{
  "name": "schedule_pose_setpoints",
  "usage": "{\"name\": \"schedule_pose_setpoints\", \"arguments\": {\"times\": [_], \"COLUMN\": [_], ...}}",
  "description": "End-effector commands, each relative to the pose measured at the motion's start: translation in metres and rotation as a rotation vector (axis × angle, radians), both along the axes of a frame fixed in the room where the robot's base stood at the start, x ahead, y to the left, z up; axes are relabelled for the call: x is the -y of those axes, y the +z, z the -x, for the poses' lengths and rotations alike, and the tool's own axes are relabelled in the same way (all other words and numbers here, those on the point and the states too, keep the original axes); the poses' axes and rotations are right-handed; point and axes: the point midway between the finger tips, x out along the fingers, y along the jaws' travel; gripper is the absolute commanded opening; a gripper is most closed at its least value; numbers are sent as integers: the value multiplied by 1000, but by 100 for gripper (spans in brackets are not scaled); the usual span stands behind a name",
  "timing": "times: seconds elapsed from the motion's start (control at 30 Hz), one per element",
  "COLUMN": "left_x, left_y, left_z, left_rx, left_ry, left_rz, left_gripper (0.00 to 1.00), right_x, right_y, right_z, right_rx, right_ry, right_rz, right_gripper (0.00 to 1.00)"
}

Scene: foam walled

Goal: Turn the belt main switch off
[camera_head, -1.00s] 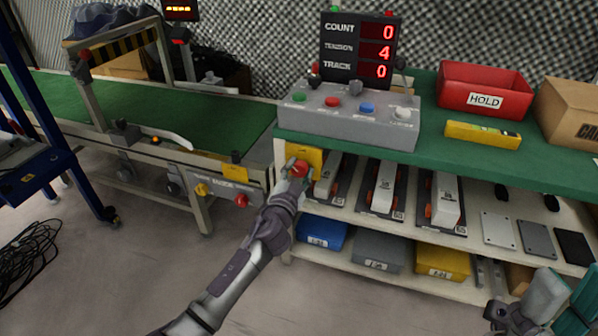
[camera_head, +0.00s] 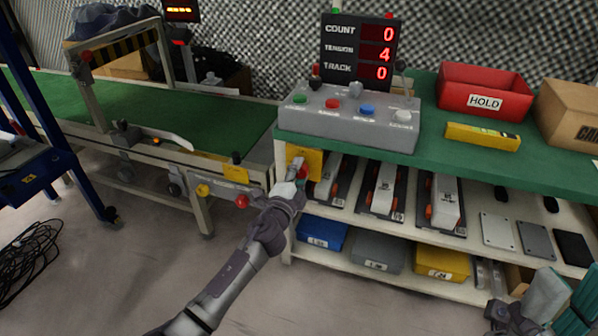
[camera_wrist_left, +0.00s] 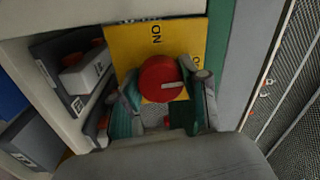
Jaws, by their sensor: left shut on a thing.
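The belt main switch is a round red knob (camera_wrist_left: 162,79) on a yellow plate (camera_wrist_left: 155,40). In the wrist view the pale mark on the knob points to the right. "ON" reads sideways at the top of the plate, and a second label is partly hidden at its right edge. My left gripper (camera_wrist_left: 165,100) is shut on the knob, with a finger on each side. In the head view my left gripper (camera_head: 294,174) covers part of the knob (camera_head: 303,171) on the bench's left post. My right gripper (camera_head: 530,308) is at the lower right; its fingers are unclear.
A grey button box (camera_head: 345,118) and the display (camera_head: 358,48) stand on the green bench (camera_head: 440,150). Shelves with trays and coloured bins (camera_head: 442,262) lie right of my left gripper. The conveyor (camera_head: 215,118) is at left, with another red knob (camera_head: 241,201) on its side.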

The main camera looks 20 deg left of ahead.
Motion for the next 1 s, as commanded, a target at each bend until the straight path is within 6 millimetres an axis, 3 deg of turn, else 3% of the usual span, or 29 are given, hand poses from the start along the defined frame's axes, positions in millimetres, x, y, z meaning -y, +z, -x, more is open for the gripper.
{"name": "schedule_pose_setpoints", "arguments": {"times": [0.7,0.73,0.87,1.0], "left_x": [0,0,0,0], "left_y": [-1,-1,-1,-1], "left_z": [0,0,0,0], "left_rx": [2,2,1,2], "left_ry": [-2,-2,-1,-1], "left_rz": [-77,-77,-76,-75], "left_gripper": [10,48,70,70], "right_x": [0,0,0,0], "right_y": [1,1,1,1], "right_z": [0,0,0,0], "right_rx": [-1,-1,-1,-1], "right_ry": [0,0,0,0], "right_rz": [0,0,0,0], "right_gripper": [40,40,40,40]}}
